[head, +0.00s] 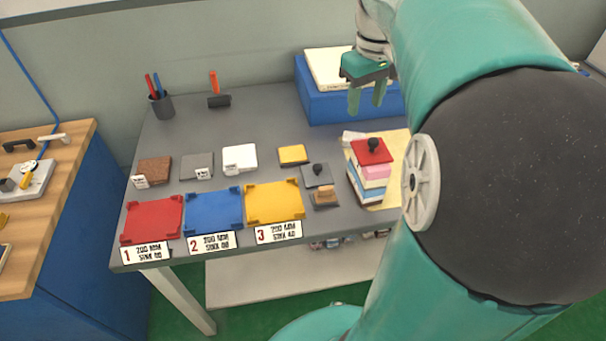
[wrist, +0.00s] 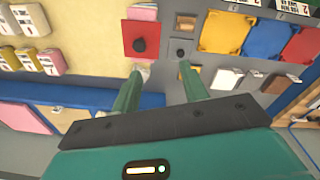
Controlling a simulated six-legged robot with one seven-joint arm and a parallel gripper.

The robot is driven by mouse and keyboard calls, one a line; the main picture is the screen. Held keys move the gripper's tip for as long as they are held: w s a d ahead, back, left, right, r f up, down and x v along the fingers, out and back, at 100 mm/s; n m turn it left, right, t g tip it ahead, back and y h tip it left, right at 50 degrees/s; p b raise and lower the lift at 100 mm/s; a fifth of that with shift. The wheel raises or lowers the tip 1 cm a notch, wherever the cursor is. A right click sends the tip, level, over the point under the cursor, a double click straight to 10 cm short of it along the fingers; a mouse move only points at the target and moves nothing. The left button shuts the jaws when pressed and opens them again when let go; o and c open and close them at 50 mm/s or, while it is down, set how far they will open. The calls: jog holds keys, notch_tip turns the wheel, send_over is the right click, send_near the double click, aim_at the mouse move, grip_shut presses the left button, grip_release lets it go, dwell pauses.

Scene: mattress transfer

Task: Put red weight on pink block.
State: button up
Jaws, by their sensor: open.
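The red weight (head: 371,155) is a square red plate with a black knob. It lies on top of a stack, directly above the pink block (head: 376,171), and appears to touch it. White, blue and brown layers show below the pink one. In the wrist view the red weight (wrist: 131,29) is seen from above, just beyond the fingertips and left of centre. My gripper (head: 367,103) is open and empty, above and behind the stack. Its two fingers (wrist: 160,72) are spread apart in the wrist view, and the red weight is not between them.
A grey weight with a black knob (head: 316,179) stands left of the stack. Red (head: 152,220), blue (head: 214,212) and yellow (head: 274,203) trays line the front edge. A blue box (head: 330,104) stands at the back right. Small sample blocks lie behind the trays.

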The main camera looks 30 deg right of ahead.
jog(key=s+a+f+t, duration=0.2)
jog(key=s+a, duration=0.3)
jog(key=a, duration=0.6)
jog(key=s+a+f+t, duration=0.3)
jog(key=s+a, duration=0.2)
jog(key=a, duration=0.6)
jog(key=shift+s+f+y, duration=0.25)
jog(key=shift+f+y, duration=0.05)
jog(key=shift+f, duration=0.05)
